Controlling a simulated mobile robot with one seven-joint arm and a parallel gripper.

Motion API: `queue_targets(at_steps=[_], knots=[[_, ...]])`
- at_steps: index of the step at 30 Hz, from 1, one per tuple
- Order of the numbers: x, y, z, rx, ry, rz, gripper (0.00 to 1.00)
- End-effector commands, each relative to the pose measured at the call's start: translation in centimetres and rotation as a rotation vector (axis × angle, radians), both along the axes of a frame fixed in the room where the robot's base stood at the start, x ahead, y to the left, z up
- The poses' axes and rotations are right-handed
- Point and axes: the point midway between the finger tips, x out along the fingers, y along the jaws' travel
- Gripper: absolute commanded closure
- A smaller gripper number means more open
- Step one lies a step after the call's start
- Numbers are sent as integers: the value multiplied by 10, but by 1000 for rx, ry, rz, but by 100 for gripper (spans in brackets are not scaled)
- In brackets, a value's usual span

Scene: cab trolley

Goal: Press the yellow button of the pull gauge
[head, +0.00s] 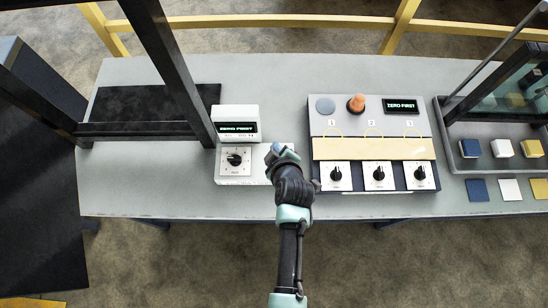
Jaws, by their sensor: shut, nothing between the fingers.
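A white unit (237,111) left of centre has a dark display reading "ZERO FIRST" in green and a black knob (235,160) on a white plate. It may be the pull gauge; its label is too small to read. I see no yellow button on its visible faces. My gripper (273,151) is shut and empty, over the white lower right part of this unit, right of the knob. The gripper and wrist hide part of that area. I cannot tell whether the fingertips touch anything.
A dark frame post (180,85) stands close left of the white unit. A tray with blocks (452,150) lies far right.

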Motion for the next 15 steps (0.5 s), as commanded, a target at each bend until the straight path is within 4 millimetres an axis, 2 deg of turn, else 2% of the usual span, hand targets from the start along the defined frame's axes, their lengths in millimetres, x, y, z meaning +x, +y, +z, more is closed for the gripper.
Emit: queue_targets(at_steps=[1,6,15], knots=[[0,0,-15,0,0,0,100],[0,0,-37,1,-1,-1,100],[0,0,-44,0,-1,-1,100]])
